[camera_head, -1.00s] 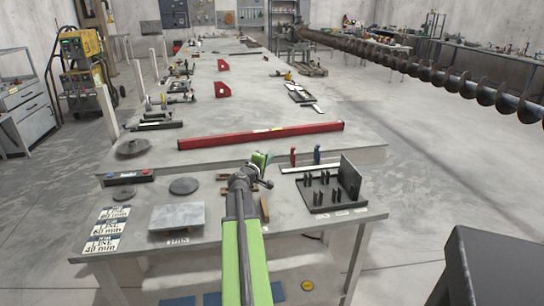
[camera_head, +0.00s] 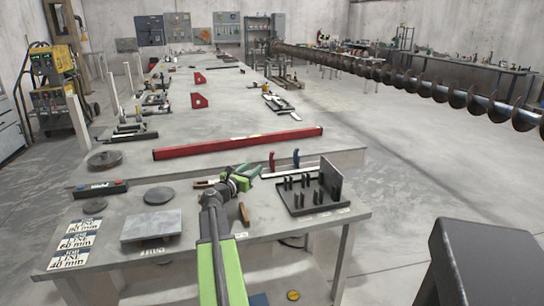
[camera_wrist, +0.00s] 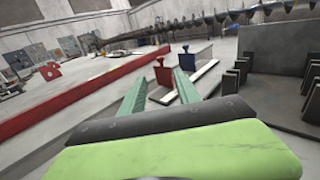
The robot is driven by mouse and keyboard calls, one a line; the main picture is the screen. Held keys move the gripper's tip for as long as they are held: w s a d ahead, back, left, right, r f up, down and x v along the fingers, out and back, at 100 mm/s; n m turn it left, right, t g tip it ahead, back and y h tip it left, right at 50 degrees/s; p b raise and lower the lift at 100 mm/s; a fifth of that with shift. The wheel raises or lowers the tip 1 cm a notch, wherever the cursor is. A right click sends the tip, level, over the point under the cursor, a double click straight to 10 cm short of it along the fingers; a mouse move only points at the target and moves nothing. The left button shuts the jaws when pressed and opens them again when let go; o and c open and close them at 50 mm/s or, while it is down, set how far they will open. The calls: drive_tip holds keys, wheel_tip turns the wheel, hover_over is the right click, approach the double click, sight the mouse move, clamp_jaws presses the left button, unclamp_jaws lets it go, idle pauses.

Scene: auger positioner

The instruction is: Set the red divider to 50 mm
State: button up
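The red divider (camera_head: 271,160) is a small upright red piece at a pale ruler-like strip (camera_head: 290,172) on the near bench. A similar blue divider (camera_head: 296,158) stands to its right. My gripper (camera_head: 257,172) is just left of the red divider in the head view. In the wrist view, its two green fingers (camera_wrist: 160,88) are apart, with nothing held between them. The red divider (camera_wrist: 163,76) shows between and beyond the fingertips, its foot close to them. I cannot tell the exact gap. The blue divider (camera_wrist: 186,60) is farther off to the right. The scale marks are too small to read.
A black rack with upright pegs and a tall plate (camera_head: 312,200) stands right of the strip. A long red bar (camera_head: 238,143) lies behind on the longer table. Cards with millimetre figures (camera_head: 75,243), a grey plate (camera_head: 151,226) and dark discs lie to the left.

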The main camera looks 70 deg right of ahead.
sight(272, 153)
drive_tip(key=s+d, duration=0.1)
drive_tip(key=d, duration=0.4)
drive_tip(key=s+d, duration=0.1)
drive_tip(key=d, duration=0.5)
drive_tip(key=s+d, duration=0.1)
drive_tip(key=d, duration=0.4)
drive_tip(key=shift+d, duration=0.35)
clamp_jaws()
drive_tip(key=shift+a, duration=0.1)
